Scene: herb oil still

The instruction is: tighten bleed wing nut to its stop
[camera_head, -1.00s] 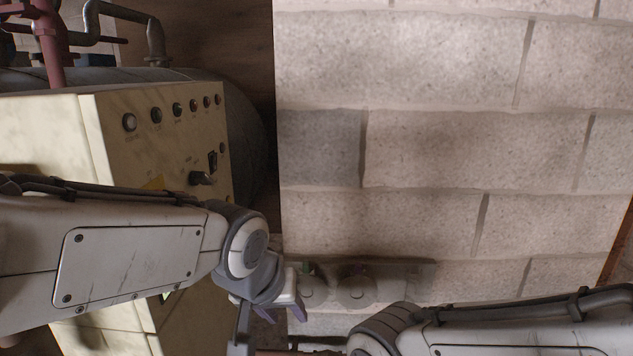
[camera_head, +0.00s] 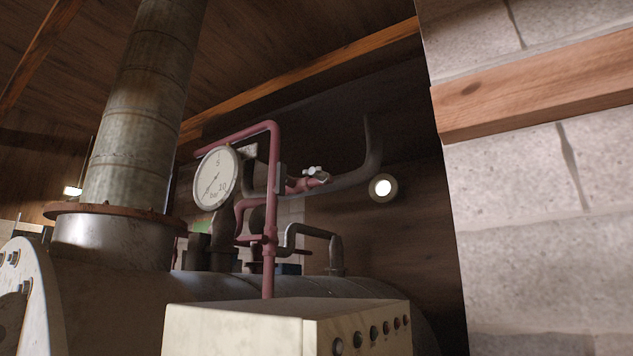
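A small pale fitting (camera_head: 314,170) with short lobes, which looks like the bleed wing nut, sits at the end of a short red side pipe (camera_head: 300,184). It is small, and how far it is screwed in I cannot tell. The side pipe lies beside a tall red pipe (camera_head: 270,215) above the boiler. Neither of my grippers is in this view.
A round pressure gauge (camera_head: 216,177) stands left of the red pipe. A thick metal flue (camera_head: 144,110) rises at left from the boiler (camera_head: 110,300). A cream control box (camera_head: 240,328) stands in front. A block wall (camera_head: 540,200) closes the right side.

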